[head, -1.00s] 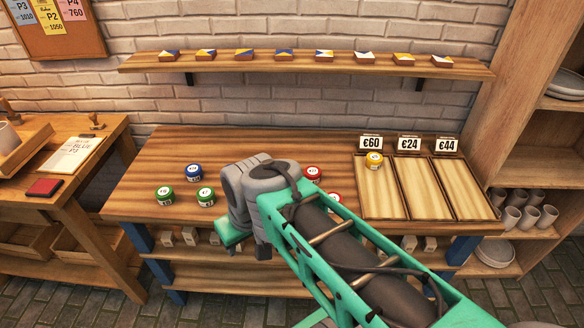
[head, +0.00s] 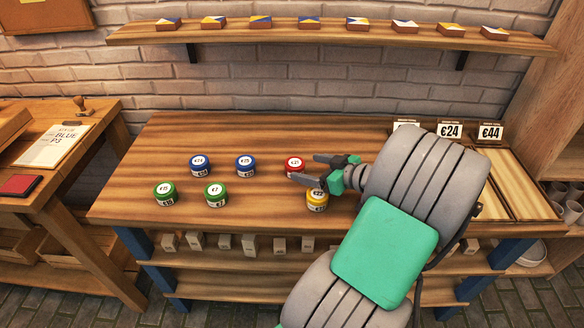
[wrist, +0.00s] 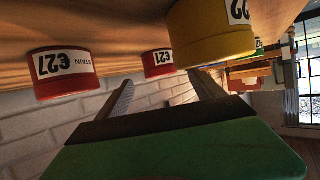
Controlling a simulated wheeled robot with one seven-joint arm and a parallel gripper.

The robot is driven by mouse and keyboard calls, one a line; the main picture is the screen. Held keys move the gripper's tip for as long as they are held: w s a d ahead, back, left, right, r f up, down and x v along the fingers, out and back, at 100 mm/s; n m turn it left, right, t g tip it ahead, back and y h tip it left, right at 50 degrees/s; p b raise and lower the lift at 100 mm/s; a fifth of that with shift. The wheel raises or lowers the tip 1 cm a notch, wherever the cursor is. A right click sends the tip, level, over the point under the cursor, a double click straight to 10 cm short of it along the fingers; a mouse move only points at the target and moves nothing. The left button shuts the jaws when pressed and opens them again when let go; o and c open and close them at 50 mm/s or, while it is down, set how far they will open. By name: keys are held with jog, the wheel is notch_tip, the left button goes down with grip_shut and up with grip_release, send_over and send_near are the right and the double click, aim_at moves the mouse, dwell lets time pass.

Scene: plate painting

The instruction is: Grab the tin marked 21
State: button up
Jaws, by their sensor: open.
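The red tin marked 21 (head: 294,162) stands upright on the workbench, right of two blue tins. It also shows upside down in the wrist view (wrist: 158,68), ahead of and between my fingertips. My gripper (head: 303,168) is open and empty, reaching in from the right with its fingertips close to the red tin. The wrist view shows both fingers (wrist: 161,80) apart; whether they touch the tin I cannot tell. The yellow tin marked 22 (head: 317,203) stands just in front of the gripper, partly behind a finger.
Blue tins (head: 200,168) (head: 245,168) and green tins (head: 165,197) (head: 215,198) stand to the left. A red tin marked 27 (wrist: 66,80) is close in the wrist view, hidden by my arm in the head view. Priced trays (head: 520,187) lie at the right.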

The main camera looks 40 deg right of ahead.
aim_at(302, 167)
jog(key=x, duration=0.4)
jog(key=shift+w+a+f, duration=0.1)
jog(key=shift+w+f, duration=0.1)
jog(key=shift+w, duration=0.05)
jog(key=c, duration=1.6)
